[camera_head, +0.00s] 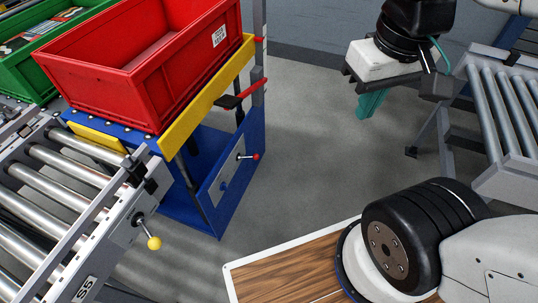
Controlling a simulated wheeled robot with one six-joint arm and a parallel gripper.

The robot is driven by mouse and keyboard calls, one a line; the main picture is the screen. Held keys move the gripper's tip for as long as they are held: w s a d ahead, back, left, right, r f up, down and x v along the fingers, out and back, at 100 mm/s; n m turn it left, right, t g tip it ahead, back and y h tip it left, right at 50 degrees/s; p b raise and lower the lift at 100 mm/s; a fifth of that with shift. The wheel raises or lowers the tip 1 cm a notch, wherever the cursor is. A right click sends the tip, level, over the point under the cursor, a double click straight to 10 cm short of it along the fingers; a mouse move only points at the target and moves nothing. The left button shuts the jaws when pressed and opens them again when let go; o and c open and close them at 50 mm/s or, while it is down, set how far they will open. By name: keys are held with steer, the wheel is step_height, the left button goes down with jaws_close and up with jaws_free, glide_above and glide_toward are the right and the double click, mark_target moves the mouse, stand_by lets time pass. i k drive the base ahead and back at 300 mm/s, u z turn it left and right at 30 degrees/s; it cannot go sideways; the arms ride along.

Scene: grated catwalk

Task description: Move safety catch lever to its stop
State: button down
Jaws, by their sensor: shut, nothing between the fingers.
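Which lever is the safety catch is not labelled in view. A red lever with a black end (240,95) sticks out from the grey post beside the yellow bar. A small lever with a red knob (249,156) is on the blue side panel below it. A lever with a yellow knob (154,242) is on the end of the left roller conveyor. My gripper (372,104), with teal fingers, hangs at the upper right, pointing down. It is shut and empty, well to the right of all these levers and touching none.
A red crate (100,88) sits on the blue and yellow stand (207,188), with a green crate (17,82) behind at left. The left roller conveyor (60,200) meets the stand. Another roller conveyor (504,110) is at right. Grey floor (310,150) between is clear.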

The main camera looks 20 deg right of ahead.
mark_target(256, 156)
steer(key=u, duration=1.3)
steer(key=i, duration=0.55)
steer(key=z, duration=1.2)
steer(key=i, duration=0.5)
steer(key=u, duration=0.05)
